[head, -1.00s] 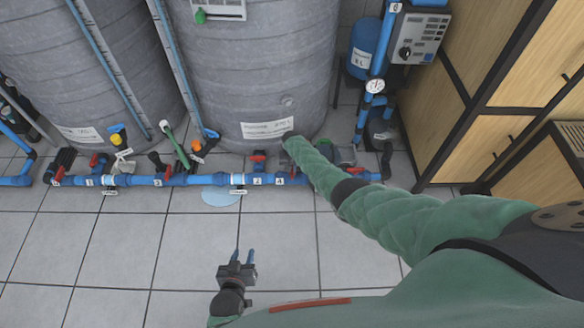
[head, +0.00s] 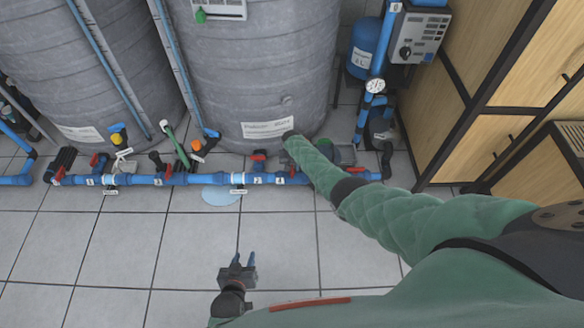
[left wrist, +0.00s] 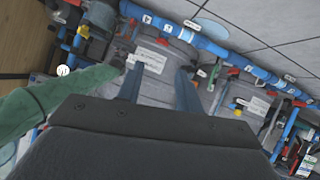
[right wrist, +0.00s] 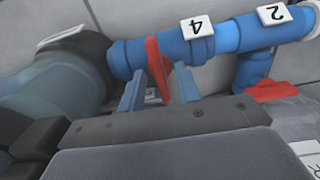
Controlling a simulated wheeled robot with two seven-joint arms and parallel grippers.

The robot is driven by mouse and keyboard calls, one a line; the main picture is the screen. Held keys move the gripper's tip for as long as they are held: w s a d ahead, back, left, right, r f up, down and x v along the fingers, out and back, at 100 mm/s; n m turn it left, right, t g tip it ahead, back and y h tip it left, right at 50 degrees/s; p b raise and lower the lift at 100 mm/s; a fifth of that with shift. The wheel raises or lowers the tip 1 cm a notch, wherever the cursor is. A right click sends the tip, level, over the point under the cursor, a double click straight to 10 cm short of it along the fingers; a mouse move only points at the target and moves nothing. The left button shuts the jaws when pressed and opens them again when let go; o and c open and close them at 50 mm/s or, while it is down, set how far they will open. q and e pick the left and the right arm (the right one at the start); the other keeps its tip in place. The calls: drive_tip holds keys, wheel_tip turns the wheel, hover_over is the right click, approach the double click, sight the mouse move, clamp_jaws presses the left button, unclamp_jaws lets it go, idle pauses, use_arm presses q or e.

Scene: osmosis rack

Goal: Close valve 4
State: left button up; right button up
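Valve 4's red handle (right wrist: 155,62) sits on the blue pipe beside the white "4" label (right wrist: 195,28) in the right wrist view. It stands across the pipe and points toward my right gripper. My right gripper (right wrist: 158,88) has its blue fingers apart, one on each side of the handle; I cannot tell whether either touches it. In the head view a bit of red (head: 293,171) shows near the "4" label, and my right forearm hides the gripper. My left gripper (head: 245,258) is open and empty above the floor; its separated fingers also show in the left wrist view (left wrist: 158,85).
Wooden cabinets (head: 520,80) stand at right.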

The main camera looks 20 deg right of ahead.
sight(292, 169)
drive_tip(key=shift+r, duration=0.1)
